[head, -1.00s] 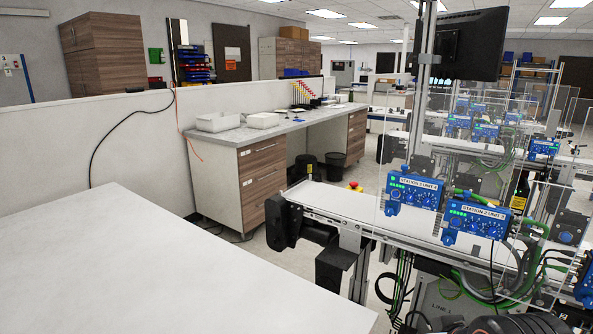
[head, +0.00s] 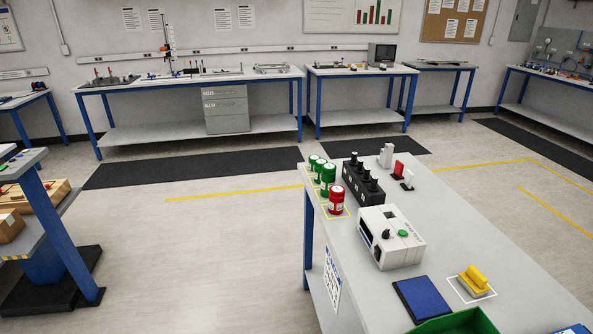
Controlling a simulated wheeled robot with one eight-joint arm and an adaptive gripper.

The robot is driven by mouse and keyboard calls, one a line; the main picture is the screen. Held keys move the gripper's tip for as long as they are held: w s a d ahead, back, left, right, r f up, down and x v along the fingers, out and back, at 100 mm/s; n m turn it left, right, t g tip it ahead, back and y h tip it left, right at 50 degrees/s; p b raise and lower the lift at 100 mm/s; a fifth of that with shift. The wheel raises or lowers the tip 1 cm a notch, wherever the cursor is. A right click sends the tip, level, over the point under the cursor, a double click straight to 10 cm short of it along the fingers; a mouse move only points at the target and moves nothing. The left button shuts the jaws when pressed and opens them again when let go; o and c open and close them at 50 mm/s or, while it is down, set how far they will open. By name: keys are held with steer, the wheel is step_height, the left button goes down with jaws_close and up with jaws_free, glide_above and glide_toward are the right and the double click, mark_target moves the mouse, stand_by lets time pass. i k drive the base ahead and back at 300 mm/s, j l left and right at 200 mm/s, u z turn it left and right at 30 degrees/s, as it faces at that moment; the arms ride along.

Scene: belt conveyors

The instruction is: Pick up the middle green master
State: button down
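Several small canisters stand in a row along the left edge of a grey-topped table (head: 455,235) in the head view. The green ones form the far part of the row: a far green master (head: 312,162), a middle green master (head: 320,169) and a near green master (head: 328,182). They are upright with pale labels. The near one overlaps the middle one, so part of it is hidden. A red canister (head: 336,201) stands nearest in the row. My gripper is not in the head view.
A black block with knobs (head: 362,185) stands close right of the canisters. A white box with a green button (head: 391,238), a yellow-handled block (head: 473,281), a blue pad (head: 422,298) and a green bin (head: 453,322) lie nearer. Open floor (head: 215,250) lies left of the table.

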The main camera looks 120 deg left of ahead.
mark_target(318, 162)
steer(key=u, duration=3.65)
steer(key=i+j+z, duration=0.2)
steer(key=i+j, duration=0.2)
steer(key=i, duration=0.4)
steer(key=i+j+z, duration=0.15)
steer(key=i+j, duration=0.4)
steer(key=i, duration=0.25)
steer(key=i+j+z, duration=0.2)
steer(key=i+j, duration=0.4)
steer(key=i, duration=0.15)
